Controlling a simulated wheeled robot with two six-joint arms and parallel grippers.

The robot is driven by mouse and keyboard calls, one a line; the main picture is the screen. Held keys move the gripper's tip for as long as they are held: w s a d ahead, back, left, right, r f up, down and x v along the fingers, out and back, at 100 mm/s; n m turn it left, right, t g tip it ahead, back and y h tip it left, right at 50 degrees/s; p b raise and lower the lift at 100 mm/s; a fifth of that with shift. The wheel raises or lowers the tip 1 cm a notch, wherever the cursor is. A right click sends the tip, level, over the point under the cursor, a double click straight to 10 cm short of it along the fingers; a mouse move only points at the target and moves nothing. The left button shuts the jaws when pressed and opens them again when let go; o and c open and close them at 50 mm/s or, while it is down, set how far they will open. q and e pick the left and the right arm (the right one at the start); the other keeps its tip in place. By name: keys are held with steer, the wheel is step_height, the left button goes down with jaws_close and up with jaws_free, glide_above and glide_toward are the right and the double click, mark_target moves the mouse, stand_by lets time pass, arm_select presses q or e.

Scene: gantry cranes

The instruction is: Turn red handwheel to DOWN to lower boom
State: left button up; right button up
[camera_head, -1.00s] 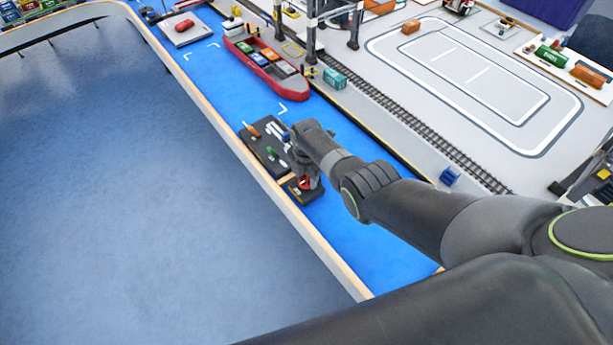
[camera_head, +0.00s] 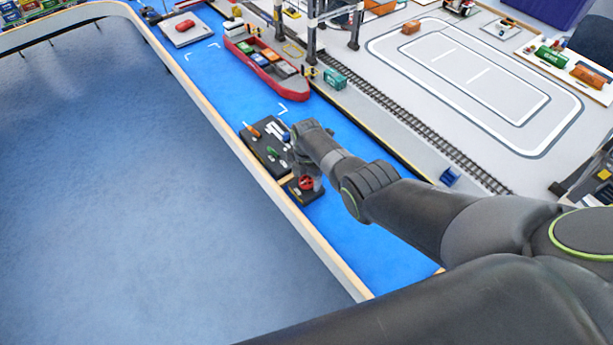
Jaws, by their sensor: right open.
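The red handwheel (camera_head: 306,182) sits on a small dark box (camera_head: 305,192) near the table's rim, low in the middle of the camera_head view. My right gripper (camera_head: 303,172) is open at the handwheel, its fingers pointing down over it. The wrist hides part of the fingers, and I cannot tell whether they touch the wheel. The wheel's marks are too small to read. A black control panel (camera_head: 258,152) with orange, white, green and blue controls lies just beyond. My left gripper is not in view.
A red ship (camera_head: 290,86) with containers floats on the blue water strip (camera_head: 345,225). Gantry crane legs (camera_head: 311,42) and rail tracks (camera_head: 400,115) stand to the right. A pale raised rim (camera_head: 235,135) borders the table, with open floor to its left.

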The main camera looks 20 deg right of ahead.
mark_target(307, 180)
steer(key=shift+r, duration=0.4)
step_height(307, 180, up, 6)
steer(key=shift+f+p, duration=0.2)
steer(key=shift+p, duration=1.05)
step_height(307, 180, up, 11)
steer(key=shift+b, duration=0.35)
stand_by(2.0)
